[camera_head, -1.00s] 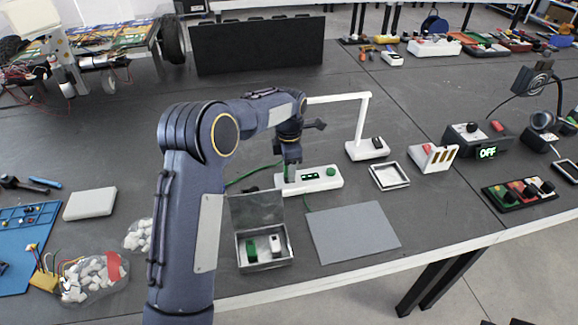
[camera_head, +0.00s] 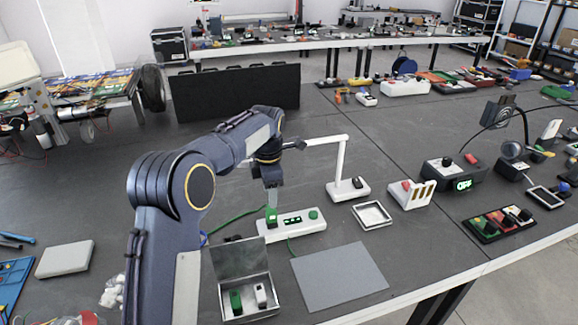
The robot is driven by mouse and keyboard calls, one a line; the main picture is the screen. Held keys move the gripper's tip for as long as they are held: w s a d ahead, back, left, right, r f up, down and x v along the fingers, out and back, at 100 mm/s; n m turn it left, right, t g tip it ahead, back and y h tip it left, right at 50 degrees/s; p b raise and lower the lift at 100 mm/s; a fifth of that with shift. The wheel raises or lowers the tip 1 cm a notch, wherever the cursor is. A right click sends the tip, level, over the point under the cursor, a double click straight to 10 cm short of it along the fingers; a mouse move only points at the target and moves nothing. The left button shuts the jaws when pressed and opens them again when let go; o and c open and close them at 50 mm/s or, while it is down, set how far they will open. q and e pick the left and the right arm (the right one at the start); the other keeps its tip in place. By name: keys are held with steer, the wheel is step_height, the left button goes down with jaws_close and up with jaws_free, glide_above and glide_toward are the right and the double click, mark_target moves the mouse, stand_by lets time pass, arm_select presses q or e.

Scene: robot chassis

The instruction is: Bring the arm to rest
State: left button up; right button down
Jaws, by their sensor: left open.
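My left arm comes in from the lower left and reaches over the table. Its gripper (camera_head: 272,199) points down just above the left end of a white power strip (camera_head: 291,226) with green lights. A green piece (camera_head: 271,215) stands on that end of the strip, right below the fingertips. I cannot tell whether the fingers touch it. The gap between the fingers is too small to make out. My right gripper is not in view.
An open metal box (camera_head: 241,275) with a green and a white piece stands in front of the strip. A grey mat (camera_head: 339,276), a white lamp (camera_head: 347,187) and a white square tray (camera_head: 371,214) lie to the right. The table's front edge is near.

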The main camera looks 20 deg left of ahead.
arm_select(q)
steer(key=shift+r, duration=0.1)
steer(key=s+a+r+m+t+h, duration=0.1)
steer(key=s+a+r+m, duration=0.1)
steer(key=s+r+m, duration=0.45)
steer(key=s+a+r+m+t+h, duration=0.1)
steer(key=s+a+r+m+h, duration=0.15)
steer(key=s, duration=0.75)
steer(key=s+d+f+m+t+p, duration=0.1)
steer(key=s+d+f+m, duration=0.1)
steer(key=s+m, duration=0.5)
steer(key=s+d+f+m+t, duration=0.2)
steer(key=s+m, duration=0.4)
steer(key=s, duration=0.7)
steer(key=shift+d+f+m+t+p, duration=0.3)
steer(key=shift+d+f+m+p, duration=0.1)
steer(key=shift+d, duration=0.4)
